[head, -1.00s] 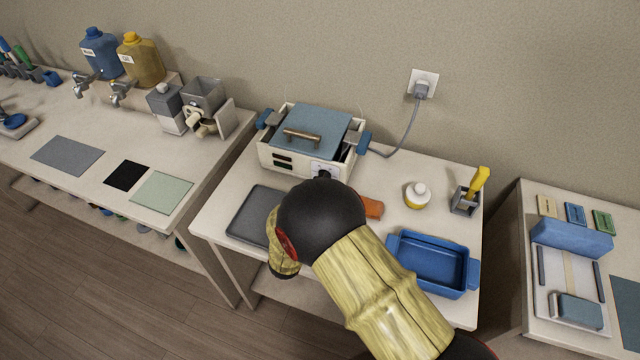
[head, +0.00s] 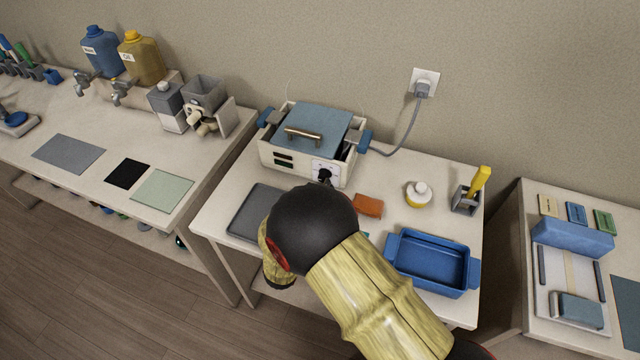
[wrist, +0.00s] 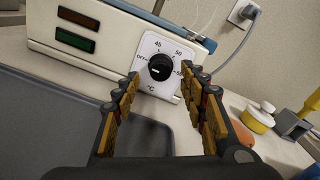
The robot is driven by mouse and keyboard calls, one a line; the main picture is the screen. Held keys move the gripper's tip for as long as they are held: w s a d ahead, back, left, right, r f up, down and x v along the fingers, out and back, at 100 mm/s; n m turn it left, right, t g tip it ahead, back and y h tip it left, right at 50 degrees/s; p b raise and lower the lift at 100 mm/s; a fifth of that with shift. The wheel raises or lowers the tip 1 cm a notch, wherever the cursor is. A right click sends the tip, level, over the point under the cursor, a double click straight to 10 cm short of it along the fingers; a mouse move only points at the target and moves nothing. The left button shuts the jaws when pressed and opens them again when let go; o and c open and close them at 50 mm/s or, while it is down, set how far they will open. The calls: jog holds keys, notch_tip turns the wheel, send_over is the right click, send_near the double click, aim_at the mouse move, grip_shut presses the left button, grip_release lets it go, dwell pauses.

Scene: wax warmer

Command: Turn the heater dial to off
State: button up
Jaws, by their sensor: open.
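The wax warmer (head: 270,155) is a cream box with a blue lid (head: 318,124) on the middle table. Its heater dial (wrist: 160,67) is a black round knob on a white plate marked OFF, 45, 50 and a further partly hidden number. A short pale mark shows on the knob, but I cannot tell surely which setting it points at. In the head view the dial plate (head: 325,168) shows just beyond my arm. My gripper (wrist: 163,82) is open and empty, its fingers either side of the dial in the picture, apparently short of it. My arm hides most of the gripper in the head view.
A dark grey tray (head: 250,215) lies below the warmer's front. A cord (head: 408,135) runs to the wall socket.

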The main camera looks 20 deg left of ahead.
jog(key=s, duration=0.9)
jog(key=shift+a+r, duration=0.1)
jog(key=shift+a, duration=0.2)
jog(key=shift+w+d, duration=0.1)
